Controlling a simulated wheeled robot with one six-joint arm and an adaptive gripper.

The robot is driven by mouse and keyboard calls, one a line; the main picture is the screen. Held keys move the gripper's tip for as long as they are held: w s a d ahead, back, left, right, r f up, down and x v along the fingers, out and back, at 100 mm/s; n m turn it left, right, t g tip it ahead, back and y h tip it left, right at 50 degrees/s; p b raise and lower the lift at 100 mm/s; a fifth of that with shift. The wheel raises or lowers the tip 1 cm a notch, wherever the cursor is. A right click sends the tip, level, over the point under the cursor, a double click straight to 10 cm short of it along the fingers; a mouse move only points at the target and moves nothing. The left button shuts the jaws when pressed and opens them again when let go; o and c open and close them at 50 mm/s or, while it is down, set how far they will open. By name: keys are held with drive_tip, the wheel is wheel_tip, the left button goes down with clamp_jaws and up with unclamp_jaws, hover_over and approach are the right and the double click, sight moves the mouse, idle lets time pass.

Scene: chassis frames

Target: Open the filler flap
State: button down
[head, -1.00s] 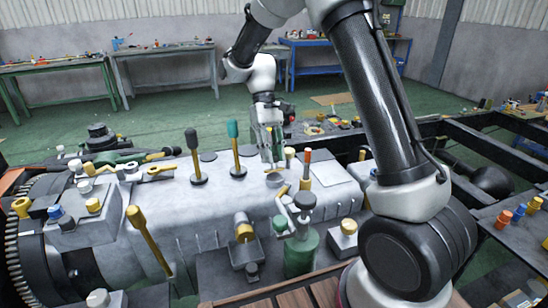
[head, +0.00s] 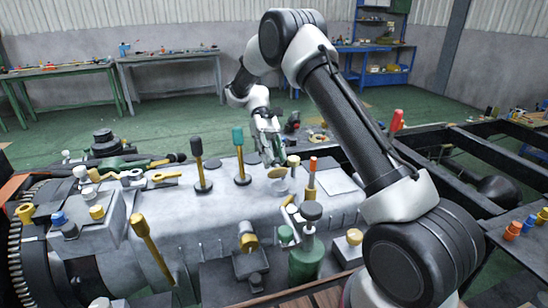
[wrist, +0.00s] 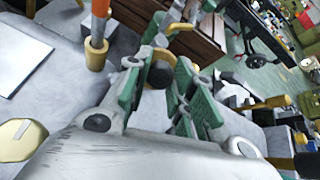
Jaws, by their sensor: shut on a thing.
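A round yellowish filler flap (head: 277,172) shows in the head view above a short grey filler neck (head: 280,187) on the big grey housing. It appears tilted up, with a gap to the neck; how far it is open I cannot tell. My gripper (head: 273,160) comes down from behind, its tips at the flap. In the wrist view, my gripper (wrist: 166,66) has its green-padded fingers closed around a dark yellow round piece (wrist: 160,75), which seems to be the flap's edge. The fingers hide part of it.
An orange-topped post (head: 312,165) stands close right of the neck. A teal-knobbed lever (head: 240,155) and a dark-knobbed lever (head: 198,160) stand to the left. A green bottle-like part (head: 306,258) is in front. A flat pale plate (head: 340,181) lies to the right.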

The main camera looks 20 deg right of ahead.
idle(0.3)
drive_tip(key=c, duration=1.2)
unclamp_jaws()
